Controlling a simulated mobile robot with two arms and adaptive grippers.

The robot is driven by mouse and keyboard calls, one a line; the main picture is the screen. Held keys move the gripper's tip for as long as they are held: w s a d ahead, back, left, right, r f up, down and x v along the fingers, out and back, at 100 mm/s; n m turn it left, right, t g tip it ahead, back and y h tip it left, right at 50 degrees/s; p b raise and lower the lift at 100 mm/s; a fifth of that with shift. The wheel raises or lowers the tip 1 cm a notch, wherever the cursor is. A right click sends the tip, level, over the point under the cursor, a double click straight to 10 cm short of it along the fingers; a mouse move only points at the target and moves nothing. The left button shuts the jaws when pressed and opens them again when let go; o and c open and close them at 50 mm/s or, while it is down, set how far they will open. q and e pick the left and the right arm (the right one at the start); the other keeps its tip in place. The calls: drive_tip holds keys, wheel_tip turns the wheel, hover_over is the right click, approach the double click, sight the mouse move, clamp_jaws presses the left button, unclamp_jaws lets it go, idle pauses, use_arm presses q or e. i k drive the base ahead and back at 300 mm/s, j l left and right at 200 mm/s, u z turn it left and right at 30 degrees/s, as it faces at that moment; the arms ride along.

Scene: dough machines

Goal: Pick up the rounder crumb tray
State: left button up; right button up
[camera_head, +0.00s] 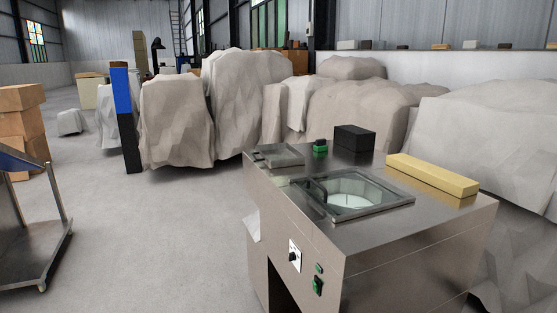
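A steel dough machine (370,250) stands at the right front. A glass-topped lid with a dark handle (375,195) is set in its top, and a pale round surface shows beneath. A small flat steel piece (281,154) lies at the far left corner of the top; I cannot tell whether it is the rounder crumb tray. A dark opening (283,292) shows low in the machine's front, and its inside is hidden. Neither of my grippers is in view.
A yellow block (432,177), a black box (354,139) and a green-and-black knob (320,147) sit on the machine's top. Large covered shapes (247,100) stand behind. A steel cart (40,262) is at the left. The floor between cart and machine is clear.

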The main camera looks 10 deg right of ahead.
sight(280, 155)
drive_tip(key=j, duration=0.65)
drive_tip(key=j+z, duration=0.25)
drive_tip(key=j, duration=2.1)
drive_tip(key=i+j+z, duration=0.15)
drive_tip(key=i+j, duration=0.55)
drive_tip(key=i+j+z, duration=0.2)
drive_tip(key=i+j, duration=0.45)
drive_tip(key=j, duration=0.2)
drive_tip(key=i+z, duration=0.25)
drive_tip(key=i, duration=0.9)
